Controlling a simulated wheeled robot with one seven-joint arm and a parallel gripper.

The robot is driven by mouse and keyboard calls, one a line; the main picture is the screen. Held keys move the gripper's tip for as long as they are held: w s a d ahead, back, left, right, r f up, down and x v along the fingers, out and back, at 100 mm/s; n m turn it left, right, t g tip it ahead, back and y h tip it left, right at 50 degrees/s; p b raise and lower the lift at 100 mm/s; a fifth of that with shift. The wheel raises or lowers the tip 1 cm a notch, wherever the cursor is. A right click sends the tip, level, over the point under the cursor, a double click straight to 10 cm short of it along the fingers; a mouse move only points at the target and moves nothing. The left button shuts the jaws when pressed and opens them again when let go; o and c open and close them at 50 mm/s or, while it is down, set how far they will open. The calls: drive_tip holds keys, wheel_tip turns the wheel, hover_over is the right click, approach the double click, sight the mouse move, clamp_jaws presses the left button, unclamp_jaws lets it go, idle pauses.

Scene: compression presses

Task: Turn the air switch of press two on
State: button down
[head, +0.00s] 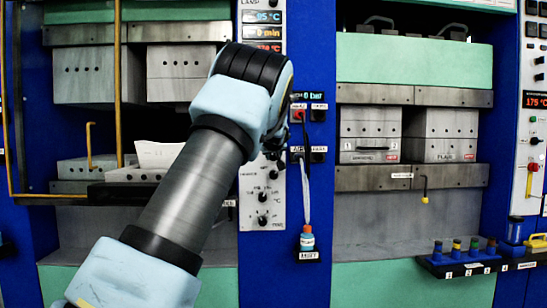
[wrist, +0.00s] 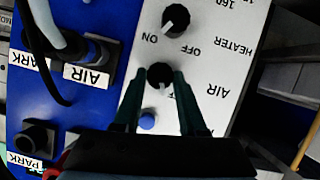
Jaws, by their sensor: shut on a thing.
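The air switch (wrist: 160,72) is a black round knob on a white panel (wrist: 215,60), beside the upside-down word AIR in the wrist view. My gripper (wrist: 160,80) is shut on this knob, with one dark finger on each side of it. Part of its OFF label shows between the fingers; its ON label is hidden, and I cannot tell for sure which way its pointer faces.
The heater knob (wrist: 175,20) is close beside the air switch. A blue light or button (wrist: 147,121) is by one finger. AIR and PARK sockets with a hose (wrist: 52,60) are on the blue plate.

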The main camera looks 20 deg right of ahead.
drive_tip(key=m+y+b, duration=0.2)
drive_tip(key=m+b, duration=0.1)
drive_tip(key=shift+d+f+m+t+y, duration=0.2)
drive_tip(key=shift+d+m+t+y, duration=0.1)
drive_tip(key=shift+m+y, duration=0.1)
drive_tip(key=m+t+y+b, duration=0.1)
drive_tip(key=m+y+b, duration=0.1)
drive_tip(key=m+b, duration=0.1)
drive_tip(key=shift+s+d+m, duration=0.1)
drive_tip(key=shift+m, duration=0.2)
idle(0.4)
drive_tip(key=shift+c, duration=2.3)
unclamp_jaws()
drive_tip(key=b+v, duration=0.4)
drive_tip(key=v, duration=0.7)
